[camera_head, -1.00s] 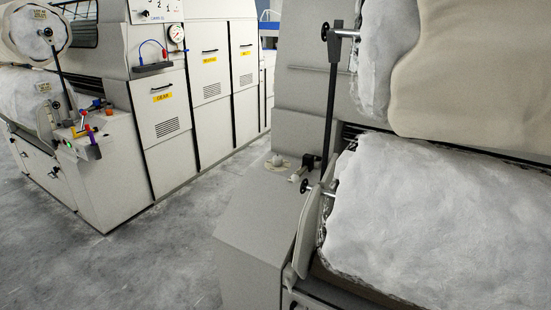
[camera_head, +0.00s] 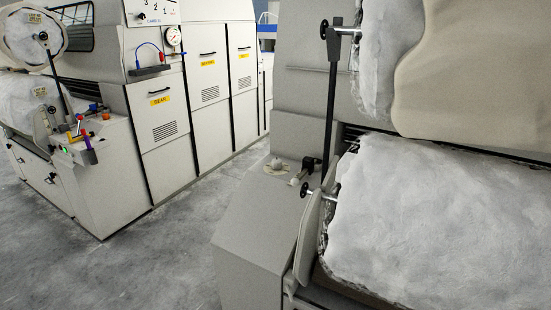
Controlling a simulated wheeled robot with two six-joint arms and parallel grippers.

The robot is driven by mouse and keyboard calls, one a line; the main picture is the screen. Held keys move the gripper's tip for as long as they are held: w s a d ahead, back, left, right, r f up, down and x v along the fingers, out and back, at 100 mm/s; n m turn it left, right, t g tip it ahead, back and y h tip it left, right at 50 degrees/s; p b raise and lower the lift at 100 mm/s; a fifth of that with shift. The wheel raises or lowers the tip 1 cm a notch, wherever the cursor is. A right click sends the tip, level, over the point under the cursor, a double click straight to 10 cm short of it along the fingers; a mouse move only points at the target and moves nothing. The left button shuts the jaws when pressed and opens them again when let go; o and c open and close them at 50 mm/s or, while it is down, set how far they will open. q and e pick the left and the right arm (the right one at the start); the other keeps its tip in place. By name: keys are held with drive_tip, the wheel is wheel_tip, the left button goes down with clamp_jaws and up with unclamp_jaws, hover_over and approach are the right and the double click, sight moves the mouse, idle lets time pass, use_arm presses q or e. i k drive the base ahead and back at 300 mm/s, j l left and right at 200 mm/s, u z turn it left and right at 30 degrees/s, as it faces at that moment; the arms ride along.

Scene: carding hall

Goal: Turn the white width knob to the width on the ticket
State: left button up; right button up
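A small whitish knob on a round base (camera_head: 276,165) stands on the grey end console of the near machine, in the middle of the head view. It may be the width knob; any scale on it is too small to read. A pale fitting (camera_head: 295,181) and a black part (camera_head: 307,166) sit beside it. I cannot tell which gives the width. Neither of my grippers is in view.
The near machine (camera_head: 250,230) fills the right, with a large white fibre roll (camera_head: 430,220) and a black upright bar (camera_head: 331,100). The far machine's console (camera_head: 103,135) carries coloured levers. Bare grey floor (camera_head: 170,255) lies between the machines.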

sight(277, 164)
drive_tip(key=i+j+z, duration=0.2)
drive_tip(key=i+z, duration=0.15)
drive_tip(key=i+j+z, duration=0.3)
drive_tip(key=i, duration=0.25)
